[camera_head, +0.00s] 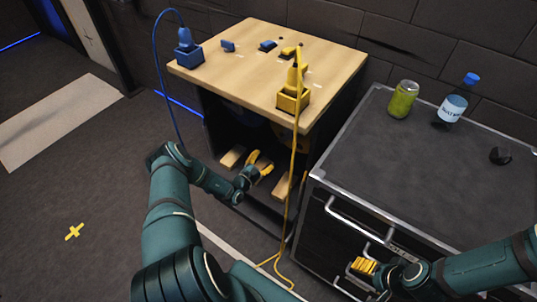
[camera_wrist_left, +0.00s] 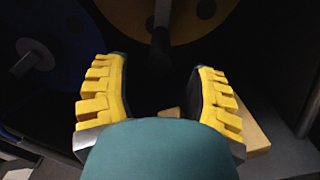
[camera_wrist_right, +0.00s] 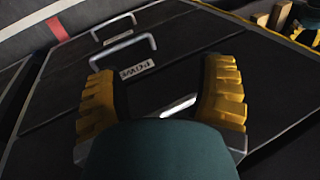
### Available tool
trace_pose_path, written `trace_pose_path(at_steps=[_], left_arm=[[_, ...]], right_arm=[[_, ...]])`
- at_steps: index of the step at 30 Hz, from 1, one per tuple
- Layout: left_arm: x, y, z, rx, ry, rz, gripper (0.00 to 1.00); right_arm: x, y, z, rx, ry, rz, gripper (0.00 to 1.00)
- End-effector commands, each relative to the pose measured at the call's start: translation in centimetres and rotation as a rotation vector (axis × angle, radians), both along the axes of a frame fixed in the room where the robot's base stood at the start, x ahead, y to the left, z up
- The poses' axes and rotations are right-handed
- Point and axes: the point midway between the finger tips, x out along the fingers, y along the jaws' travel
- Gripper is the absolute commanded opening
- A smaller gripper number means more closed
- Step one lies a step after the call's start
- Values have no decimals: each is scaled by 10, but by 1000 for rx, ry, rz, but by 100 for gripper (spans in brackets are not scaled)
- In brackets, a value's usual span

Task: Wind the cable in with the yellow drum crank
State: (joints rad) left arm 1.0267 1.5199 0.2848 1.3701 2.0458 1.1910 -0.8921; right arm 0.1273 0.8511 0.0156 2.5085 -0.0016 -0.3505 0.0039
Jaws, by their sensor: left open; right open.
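The yellow drum (camera_wrist_left: 200,22) is at the top of the left wrist view, under the wooden table. A dark crank rod (camera_wrist_left: 161,42) stands out from its middle. My left gripper (camera_head: 260,164) is open under the table front; in the left wrist view (camera_wrist_left: 160,68) the rod's lower end is between its fingers, but I cannot tell whether they touch it. The yellow cable (camera_head: 294,165) hangs from the yellow block (camera_head: 292,100) on the table down to the floor. My right gripper (camera_head: 364,266) is open and empty in front of the black case.
A blue drum (camera_wrist_left: 40,60) is left of the yellow one. A blue cable (camera_head: 156,70) runs to a blue block (camera_head: 187,55). The black case (camera_head: 420,150) with metal handles (camera_head: 362,220) bears a green can (camera_head: 403,98) and a bottle (camera_head: 453,105). Wooden blocks (camera_head: 283,185) are under the table.

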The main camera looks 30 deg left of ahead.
Motion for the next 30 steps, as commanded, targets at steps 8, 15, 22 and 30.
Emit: trace_pose_path(at_steps=[8,15,22,30], left_arm=[[-52,3,0,-1,1,3,57],[-69,3,1,0,-1,2,57],[-70,3,1,0,-1,2,57],[-72,-1,1,-55,-1,14,57]], right_arm=[[0,0,0,0,0,0,69],[0,0,0,0,0,0,69],[0,0,0,0,0,0,69],[1,0,5,0,-2,-2,69]])
